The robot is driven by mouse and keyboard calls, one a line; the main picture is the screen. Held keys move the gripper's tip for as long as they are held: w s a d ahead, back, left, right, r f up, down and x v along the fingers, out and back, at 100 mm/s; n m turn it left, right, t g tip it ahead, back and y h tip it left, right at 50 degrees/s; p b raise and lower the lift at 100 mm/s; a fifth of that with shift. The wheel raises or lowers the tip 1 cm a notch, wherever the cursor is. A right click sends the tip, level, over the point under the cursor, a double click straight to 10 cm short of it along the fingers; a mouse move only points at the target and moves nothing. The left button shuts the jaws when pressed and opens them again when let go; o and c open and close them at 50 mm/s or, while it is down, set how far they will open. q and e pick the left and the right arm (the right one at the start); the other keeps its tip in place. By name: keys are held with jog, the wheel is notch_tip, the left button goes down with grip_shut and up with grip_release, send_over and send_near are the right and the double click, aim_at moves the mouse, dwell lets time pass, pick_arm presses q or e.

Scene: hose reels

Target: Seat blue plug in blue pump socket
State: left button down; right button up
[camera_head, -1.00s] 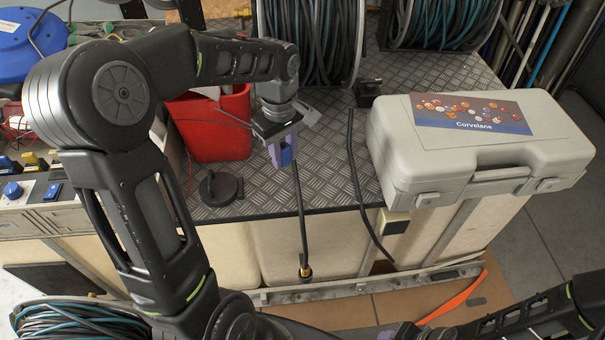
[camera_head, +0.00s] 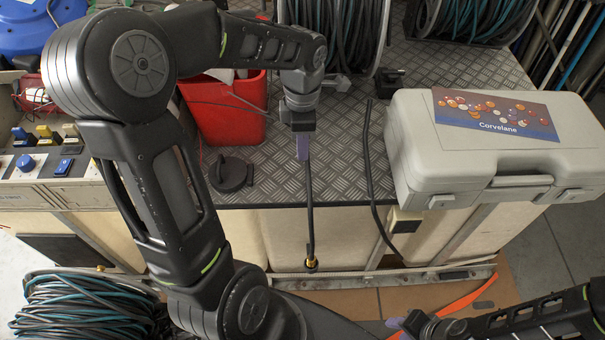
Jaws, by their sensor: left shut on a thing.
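My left gripper (camera_head: 303,148), with purple fingers, is above the metal-plate bench top, pointing down. It is shut on the blue plug, which its fingers hide in this view. A black hose (camera_head: 309,200) hangs below the fingers, over the bench's front edge, to a brass end (camera_head: 311,263). My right gripper (camera_head: 402,325) is low at the bottom edge, with a bit of purple finger showing; its jaw opening is unclear. I cannot pick out the blue pump socket for sure. A panel (camera_head: 100,187) at the left carries blue knobs and switches.
A grey case (camera_head: 470,165) stands on the bench (camera_head: 270,185) at right. A second black hose (camera_head: 369,160) droops over the front edge. A red bin (camera_head: 222,125), a round black cap (camera_head: 231,174) and hose reels (camera_head: 335,40) stand around the gripper.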

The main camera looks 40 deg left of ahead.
pick_arm(q)
send_over(302, 177)
jog(key=shift+f, duration=2.4)
jog(key=shift+f, duration=0.1)
jog(key=shift+f, duration=2.2)
jog(key=shift+b, duration=0.3)
jog(key=shift+d+f, duration=0.1)
jog(key=shift+f, duration=0.1)
jog(key=c, duration=1.1)
grip_release()
jog(key=shift+r+p, duration=0.2)
jog(key=shift+p, duration=0.25)
jog(key=r, duration=0.7)
jog(key=shift+a+r+b, duration=0.2)
jog(key=shift+r+b, duration=0.05)
jog(key=shift+b, duration=0.05)
